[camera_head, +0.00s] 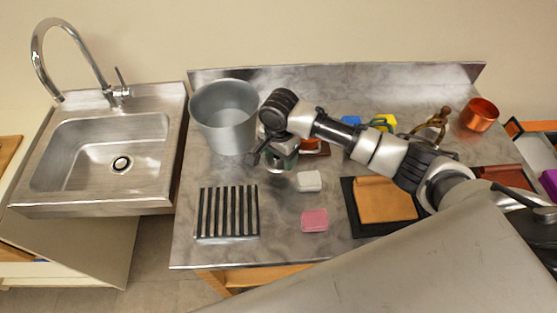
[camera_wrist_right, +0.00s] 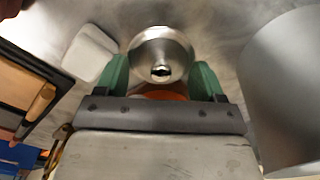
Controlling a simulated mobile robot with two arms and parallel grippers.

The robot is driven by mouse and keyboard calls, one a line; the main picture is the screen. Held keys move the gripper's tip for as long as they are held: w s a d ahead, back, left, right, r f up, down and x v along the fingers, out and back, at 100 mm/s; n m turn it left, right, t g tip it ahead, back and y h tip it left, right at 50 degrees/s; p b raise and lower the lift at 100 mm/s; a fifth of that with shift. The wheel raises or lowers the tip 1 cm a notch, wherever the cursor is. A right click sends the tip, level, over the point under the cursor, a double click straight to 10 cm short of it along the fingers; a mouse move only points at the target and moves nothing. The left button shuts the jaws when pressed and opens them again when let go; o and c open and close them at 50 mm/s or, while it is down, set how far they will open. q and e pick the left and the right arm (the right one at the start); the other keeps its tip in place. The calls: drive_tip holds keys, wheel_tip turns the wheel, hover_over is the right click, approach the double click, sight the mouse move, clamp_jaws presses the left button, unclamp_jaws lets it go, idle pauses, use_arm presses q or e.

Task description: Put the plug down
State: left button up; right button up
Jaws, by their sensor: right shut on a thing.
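My right gripper (camera_head: 270,158) is over the metal worktop, between the grey bucket and the white block. In the wrist view, the green fingers of my right gripper (camera_wrist_right: 160,75) are shut on a round, shiny metal piece with a dark centre, which I take to be the plug (camera_wrist_right: 160,55). Something orange shows just behind it, partly hidden by the gripper. In the head view I cannot make out the plug, and its height above the worktop is unclear. My left gripper is not in view.
The worktop (camera_head: 275,240) carries a grey bucket (camera_head: 225,118), a white block (camera_head: 309,181), a pink block (camera_head: 314,220), a black slatted rack (camera_head: 227,212) and a tan piece on a dark tray (camera_head: 384,200). A copper pot (camera_head: 479,114) stands back right. A sink (camera_head: 100,135) is left.

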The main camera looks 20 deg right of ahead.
sight(279, 163)
drive_tip(key=shift+w+f, duration=0.25)
drive_tip(key=shift+w, duration=0.15)
drive_tip(key=shift+d+f, duration=0.1)
drive_tip(key=shift+f, duration=0.05)
wheel_tip(279, 163, down, 3)
drive_tip(key=shift+f+p, duration=0.1)
drive_tip(key=shift+p, duration=0.2)
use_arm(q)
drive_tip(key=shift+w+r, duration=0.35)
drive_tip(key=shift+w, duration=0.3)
use_arm(e)
drive_tip(key=shift+f, duration=0.25)
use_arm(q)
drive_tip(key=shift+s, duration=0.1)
use_arm(e)
drive_tip(key=shift+f, duration=0.15)
drive_tip(key=o, duration=0.6)
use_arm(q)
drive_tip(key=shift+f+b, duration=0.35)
use_arm(e)
wheel_tip(279, 163, up, 12)
drive_tip(key=shift+r, duration=0.2)
